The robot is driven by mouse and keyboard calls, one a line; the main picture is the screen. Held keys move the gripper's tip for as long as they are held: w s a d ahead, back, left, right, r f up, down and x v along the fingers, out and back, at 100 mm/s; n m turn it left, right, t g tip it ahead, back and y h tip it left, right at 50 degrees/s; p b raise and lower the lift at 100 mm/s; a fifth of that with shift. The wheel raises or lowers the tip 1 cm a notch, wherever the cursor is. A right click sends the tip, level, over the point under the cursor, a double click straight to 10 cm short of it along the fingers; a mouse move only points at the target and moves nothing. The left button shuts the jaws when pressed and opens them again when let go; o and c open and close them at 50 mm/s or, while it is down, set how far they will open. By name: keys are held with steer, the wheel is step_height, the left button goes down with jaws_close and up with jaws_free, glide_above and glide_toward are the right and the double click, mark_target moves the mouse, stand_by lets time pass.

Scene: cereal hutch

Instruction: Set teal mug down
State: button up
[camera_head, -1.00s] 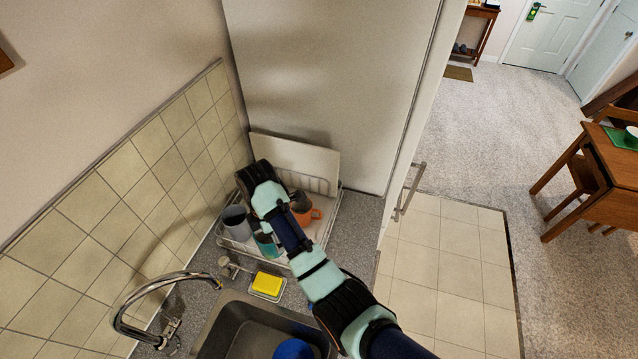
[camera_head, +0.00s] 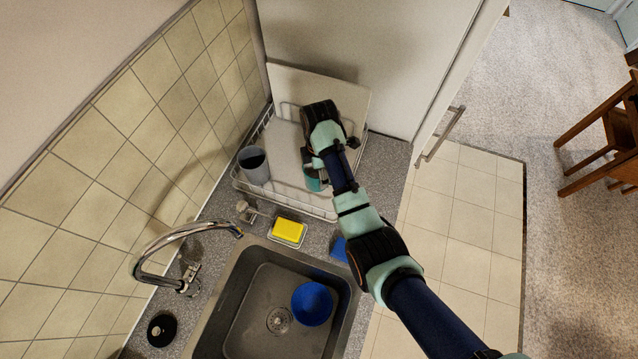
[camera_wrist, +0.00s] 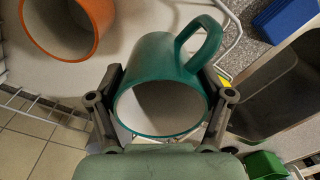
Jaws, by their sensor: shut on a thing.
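The teal mug (camera_wrist: 160,60) is between the two fingers of my gripper (camera_wrist: 163,98) in the wrist view, its open rim facing the camera and its handle at the upper right. The fingers are shut on its sides. In the head view a small part of the teal mug (camera_head: 311,182) shows beside my wrist, over the right part of the wire dish rack (camera_head: 300,207). My arm hides most of the mug there, so I cannot tell whether it touches the rack. An orange mug (camera_wrist: 68,28) is close to its left in the wrist view.
A grey cup (camera_head: 254,166) stands in the rack's left side. A board (camera_head: 340,88) leans at the back. In front are a yellow sponge (camera_head: 288,230), the faucet (camera_head: 165,245) and the sink (camera_head: 245,310) with a blue bowl (camera_head: 312,303). A cabinet panel (camera_head: 375,50) rises behind.

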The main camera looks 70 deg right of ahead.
steer(key=shift+d+f+b, duration=0.1)
steer(key=shift+f+b, duration=0.2)
steer(key=shift+f, duration=3.05)
steer(key=shift+f, duration=0.2)
steer(key=o, duration=1.3)
steer(key=shift+o, duration=0.2)
step_height(320, 180, up, 12)
steer(key=shift+r+p, duration=0.2)
steer(key=shift+p, duration=0.2)
steer(key=shift+w+d, duration=0.1)
